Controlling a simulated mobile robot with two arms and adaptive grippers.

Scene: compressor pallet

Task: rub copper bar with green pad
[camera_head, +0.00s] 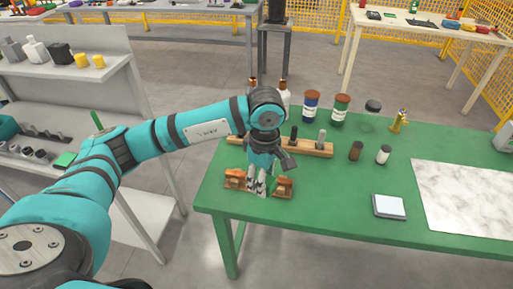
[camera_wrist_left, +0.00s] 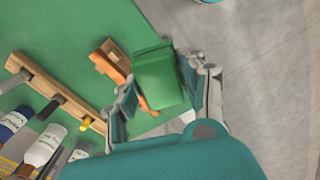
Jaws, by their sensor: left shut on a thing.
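My left gripper (camera_head: 257,188) reaches down at the front left edge of the green table, between two wooden blocks with copper-coloured pieces on them. In the left wrist view the left gripper (camera_wrist_left: 168,95) is shut on the green pad (camera_wrist_left: 157,72). The copper bar (camera_wrist_left: 114,69) lies beside and partly under the pad, with one end by a wooden block (camera_wrist_left: 106,46). In the head view the copper bar (camera_head: 284,183) shows on both sides of the fingers, its middle hidden. Whether pad and bar touch is unclear. My right gripper is not in view.
A wooden rack (camera_head: 315,148) with upright tools stands just behind the gripper. Jars (camera_head: 340,109) and bottles stand behind it. Grey shelves (camera_head: 105,75) stand left.

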